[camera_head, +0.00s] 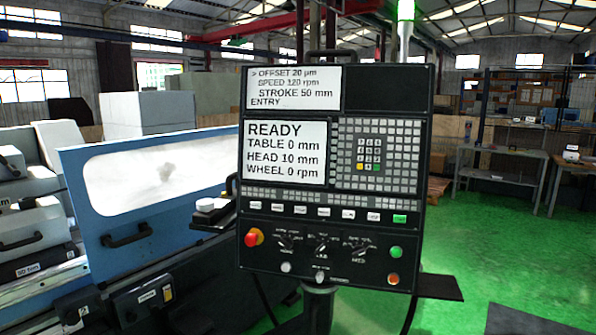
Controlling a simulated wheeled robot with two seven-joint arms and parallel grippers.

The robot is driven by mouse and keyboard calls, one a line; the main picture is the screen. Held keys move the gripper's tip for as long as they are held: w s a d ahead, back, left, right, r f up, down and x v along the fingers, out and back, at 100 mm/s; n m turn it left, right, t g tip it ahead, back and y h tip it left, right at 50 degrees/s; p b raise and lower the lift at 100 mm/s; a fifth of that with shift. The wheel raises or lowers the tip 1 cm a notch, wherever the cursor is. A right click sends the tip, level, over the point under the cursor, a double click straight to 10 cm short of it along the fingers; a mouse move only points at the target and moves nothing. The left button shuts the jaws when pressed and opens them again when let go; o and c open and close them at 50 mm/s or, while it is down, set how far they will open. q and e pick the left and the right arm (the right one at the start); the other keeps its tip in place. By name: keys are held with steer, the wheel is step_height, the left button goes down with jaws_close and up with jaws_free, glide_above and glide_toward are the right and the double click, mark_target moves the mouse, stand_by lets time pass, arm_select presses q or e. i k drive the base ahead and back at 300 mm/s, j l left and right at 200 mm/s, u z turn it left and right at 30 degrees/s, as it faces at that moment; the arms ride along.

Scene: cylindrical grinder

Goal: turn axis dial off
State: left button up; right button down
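The black control panel (337,200) stands upright in the middle of the camera_head view. Its lower part carries three black rotary dials in a row: a left dial (289,242), a middle dial (322,247) and a right dial (359,247). The small lettering around them is too blurred to tell which is the axis dial or where each pointer sits. The screen (285,153) reads READY, TABLE 0 mm, HEAD 10 mm, WHEEL 0 rpm. Neither of my grippers shows in this view.
A red emergency knob (254,237) sits left of the dials; a green button (396,252) and an orange button (393,279) sit right. Two small knobs are below. The blue grinder guard (85,205) stands at left. A dark shelf (438,287) juts out right of the panel.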

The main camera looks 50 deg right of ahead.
mark_target(322, 247)
steer(key=z, duration=1.75)
